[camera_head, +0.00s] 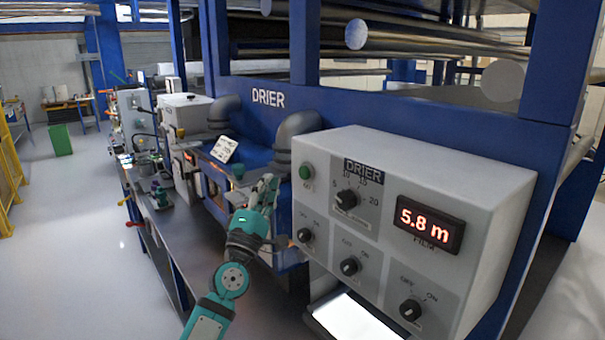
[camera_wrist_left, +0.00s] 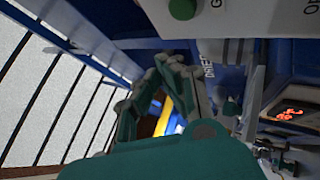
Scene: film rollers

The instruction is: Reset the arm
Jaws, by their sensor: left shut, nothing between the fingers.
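My left arm reaches up from the bottom of the head view, and its teal and grey left gripper (camera_head: 268,184) is shut and empty. The gripper is in front of the blue drier (camera_head: 365,110), just left of the drier control box (camera_head: 470,165). I cannot tell whether it touches anything. In the left wrist view the gripper's fingers (camera_wrist_left: 172,62) show beyond the teal wrist housing, below the control box with its green button (camera_wrist_left: 183,8). My right gripper is in neither view.
The control box has several black knobs and a red "5.8 m" display (camera_head: 430,225). Grey pipes (camera_head: 297,128) stand behind the gripper. A machine bench (camera_head: 180,232) runs along the left. The floor (camera_head: 70,240) is open farther left, with a green bin (camera_head: 60,140) and yellow railing (camera_head: 12,165).

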